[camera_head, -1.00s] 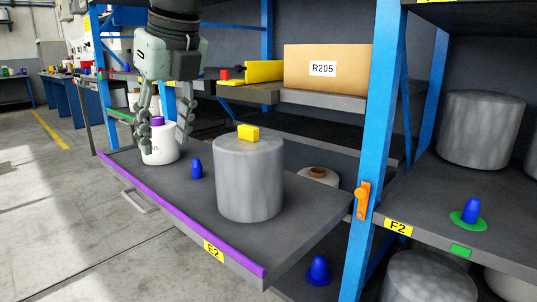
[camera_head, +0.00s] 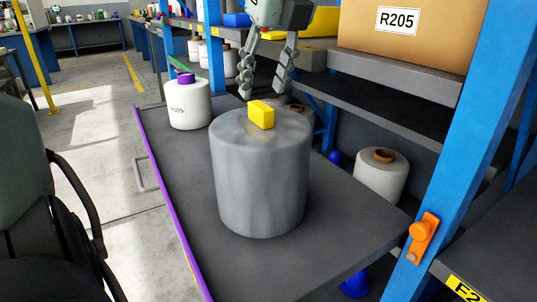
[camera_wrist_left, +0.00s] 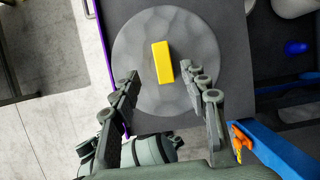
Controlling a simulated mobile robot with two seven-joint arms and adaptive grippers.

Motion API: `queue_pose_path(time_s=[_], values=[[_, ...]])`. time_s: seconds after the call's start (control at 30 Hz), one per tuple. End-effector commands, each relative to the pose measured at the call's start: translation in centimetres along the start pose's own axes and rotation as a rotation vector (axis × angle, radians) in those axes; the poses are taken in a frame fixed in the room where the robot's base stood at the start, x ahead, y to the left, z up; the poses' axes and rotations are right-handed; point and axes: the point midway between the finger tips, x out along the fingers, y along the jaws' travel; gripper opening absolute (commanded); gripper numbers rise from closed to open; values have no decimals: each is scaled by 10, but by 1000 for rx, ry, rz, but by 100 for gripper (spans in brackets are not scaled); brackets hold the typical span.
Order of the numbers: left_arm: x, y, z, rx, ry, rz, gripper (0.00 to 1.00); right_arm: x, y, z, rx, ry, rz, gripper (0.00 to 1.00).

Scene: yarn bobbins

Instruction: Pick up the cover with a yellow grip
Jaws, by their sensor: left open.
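The cover (camera_head: 260,185) is a grey, cloudy cylinder standing upright on the pulled-out shelf, with a yellow block grip (camera_head: 261,114) on its top. My left gripper (camera_head: 263,97) is open and points down just above the grip, apart from it in the head view. In the left wrist view the round top of the cover (camera_wrist_left: 200,100) fills the middle. The yellow grip (camera_wrist_left: 162,62) lies between the lines of the two open fingers (camera_wrist_left: 161,76). My right gripper is not in view.
A white bobbin with a purple top (camera_head: 188,103) stands left of the cover on the dark shelf (camera_head: 345,225) with a purple edge. A blue post (camera_head: 455,110) with an orange knob (camera_head: 422,238) stands at right. A cardboard box (camera_head: 405,35) sits on the upper shelf.

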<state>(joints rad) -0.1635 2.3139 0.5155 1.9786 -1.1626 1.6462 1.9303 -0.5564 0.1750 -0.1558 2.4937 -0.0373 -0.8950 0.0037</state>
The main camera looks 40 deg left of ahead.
Motion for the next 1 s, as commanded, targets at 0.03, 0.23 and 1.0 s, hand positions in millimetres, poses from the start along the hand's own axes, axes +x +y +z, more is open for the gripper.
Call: queue_pose_path(time_s=[0.03,0.23,1.0], values=[[7,0,-1,1,4,1,45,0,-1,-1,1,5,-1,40],[34,-4,-5,3,5,2,45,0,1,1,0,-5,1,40],[59,-5,-5,-2,0,-2,8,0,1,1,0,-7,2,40]])
